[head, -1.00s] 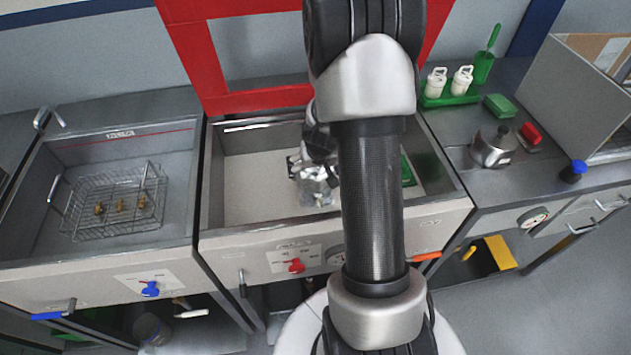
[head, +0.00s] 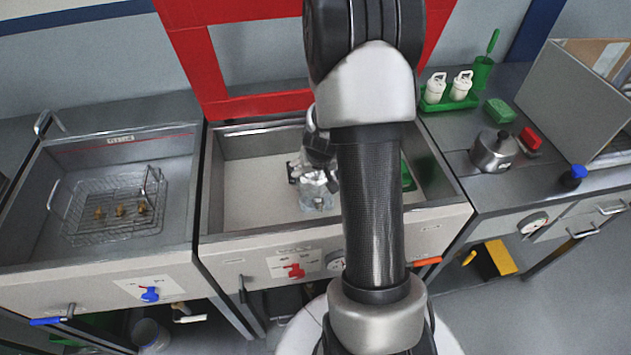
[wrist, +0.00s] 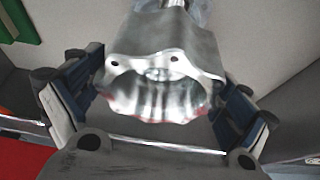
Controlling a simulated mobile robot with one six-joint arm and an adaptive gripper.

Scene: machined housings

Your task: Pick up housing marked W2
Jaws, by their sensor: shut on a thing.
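My gripper (head: 308,172) is over the middle basin, partly hidden behind my own arm in the head view. It is shut on a shiny metal housing (wrist: 160,60), with a blue-padded finger on each side of it in the wrist view. The housing has a wide scalloped opening facing the camera and small bolt holes in its flange. It also shows small in the head view (head: 314,186). I cannot read any mark on it. Something clear shows beside the housing (head: 318,202). I cannot tell whether the housing touches the basin floor.
The middle basin (head: 250,195) has raised walls and a mostly bare pale floor. A green item (head: 407,176) lies at its right. The left basin holds a wire basket (head: 105,225) with small brass parts. A red frame (head: 195,65) stands behind. A metal pot (head: 492,153) is on the right counter.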

